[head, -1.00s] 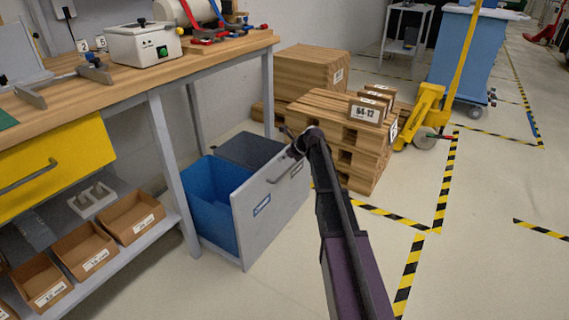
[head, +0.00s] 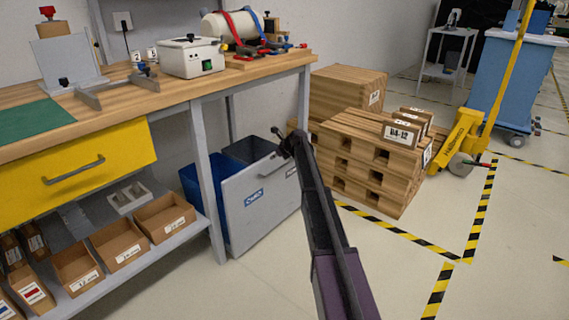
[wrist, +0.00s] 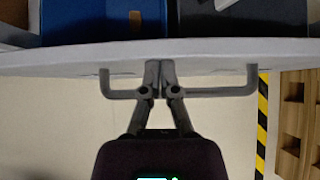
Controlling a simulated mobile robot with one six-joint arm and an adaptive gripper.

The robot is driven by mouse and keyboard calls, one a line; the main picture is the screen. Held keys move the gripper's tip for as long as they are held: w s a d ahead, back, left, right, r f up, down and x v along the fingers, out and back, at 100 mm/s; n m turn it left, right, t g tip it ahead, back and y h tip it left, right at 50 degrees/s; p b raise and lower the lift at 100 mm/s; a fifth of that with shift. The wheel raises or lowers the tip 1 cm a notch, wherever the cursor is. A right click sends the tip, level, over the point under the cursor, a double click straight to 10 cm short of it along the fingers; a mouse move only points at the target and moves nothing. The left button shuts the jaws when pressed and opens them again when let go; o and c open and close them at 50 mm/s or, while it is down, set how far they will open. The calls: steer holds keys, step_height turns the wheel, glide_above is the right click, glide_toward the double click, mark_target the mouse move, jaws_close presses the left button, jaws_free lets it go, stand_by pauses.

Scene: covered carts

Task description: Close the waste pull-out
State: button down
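The waste pull-out under the workbench has a grey front panel (head: 262,199) with a label and a bar handle (wrist: 226,92). It stands partly out, with a blue bin (head: 200,180) and a dark grey bin (head: 250,149) behind the panel. My gripper (head: 281,139) is at the panel's upper edge, by the handle. In the wrist view my gripper (wrist: 160,68) has its fingers together, tips at the panel's outer face. They cross the middle of the bar and hide it; they do not appear closed around it.
The workbench (head: 150,97) has a yellow drawer (head: 80,170) and a shelf of cardboard boxes on the left. Stacked wooden pallets (head: 365,165) stand close to the right of the pull-out. A yellow pallet jack (head: 462,140) is farther right. Striped floor at front right is open.

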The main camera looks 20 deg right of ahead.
steer(key=w, duration=0.1)
steer(key=w+a, duration=0.1)
steer(key=w, duration=0.1)
steer(key=w+a, duration=0.1)
steer(key=shift+w+a, duration=0.1)
steer(key=shift+w, duration=0.1)
steer(key=shift+w+r, duration=0.1)
steer(key=shift+w, duration=0.05)
steer(key=shift+s+d, duration=0.25)
steer(key=shift+s, duration=0.4)
steer(key=s+d+f+p+v, duration=0.1)
steer(key=p+v, duration=0.6)
steer(key=v, duration=0.5)
steer(key=shift+s+f, duration=0.3)
steer(key=shift+s, duration=0.1)
